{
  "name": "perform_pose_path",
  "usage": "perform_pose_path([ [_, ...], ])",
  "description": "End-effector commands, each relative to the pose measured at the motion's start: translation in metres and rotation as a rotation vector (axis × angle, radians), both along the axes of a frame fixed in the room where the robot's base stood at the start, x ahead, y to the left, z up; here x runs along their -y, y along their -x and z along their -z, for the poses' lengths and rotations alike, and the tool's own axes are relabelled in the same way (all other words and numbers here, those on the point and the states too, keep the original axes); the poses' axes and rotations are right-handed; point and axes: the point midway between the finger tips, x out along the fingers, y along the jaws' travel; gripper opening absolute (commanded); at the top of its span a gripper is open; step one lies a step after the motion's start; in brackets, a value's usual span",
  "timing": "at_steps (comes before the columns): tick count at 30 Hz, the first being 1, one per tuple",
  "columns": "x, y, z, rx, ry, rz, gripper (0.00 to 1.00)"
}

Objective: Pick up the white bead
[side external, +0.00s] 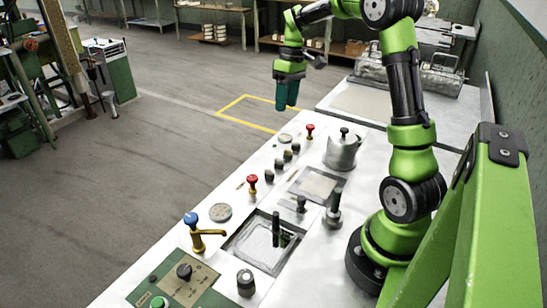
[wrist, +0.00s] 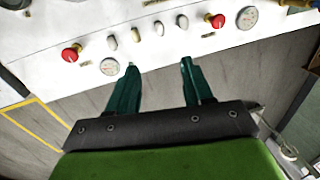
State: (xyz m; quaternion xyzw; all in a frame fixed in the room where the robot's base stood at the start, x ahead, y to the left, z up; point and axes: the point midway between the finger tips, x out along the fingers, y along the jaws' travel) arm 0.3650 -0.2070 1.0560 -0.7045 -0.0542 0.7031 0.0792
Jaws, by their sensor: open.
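My gripper (side external: 287,107) is raised beside the far part of the workbench in the side view, pointing down. In the wrist view its two dark green fingers (wrist: 158,64) are apart, with nothing between them. The fingers appear over the floor, just off the edge of the bench panel. I cannot pick out a white bead for certain in either view. A row of several small pale knobs (wrist: 136,34) lies on the panel beyond the fingertips in the wrist view.
Red knobs (side external: 252,180), round gauges (side external: 221,212), a blue-topped brass tap (side external: 192,220) and a lidded metal pot (side external: 342,149) stand up from the white bench. A sunken basin (side external: 262,240) is nearer the camera. The grey floor (side external: 150,180) left of the bench is open.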

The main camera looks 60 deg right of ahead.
Motion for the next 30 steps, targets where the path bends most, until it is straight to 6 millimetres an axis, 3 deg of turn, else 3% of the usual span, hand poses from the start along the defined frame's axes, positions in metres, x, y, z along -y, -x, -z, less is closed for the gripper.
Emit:
perform_pose_path([
  [5, -0.005, 0.002, 0.015, -0.003, -0.010, -0.039, 0.51],
  [18, -0.023, 0.002, 0.102, -0.002, -0.010, -0.037, 0.51],
  [26, -0.026, 0.001, 0.121, -0.001, -0.009, -0.036, 0.51],
  [30, -0.028, 0.000, 0.142, -0.003, -0.010, -0.037, 0.51],
])
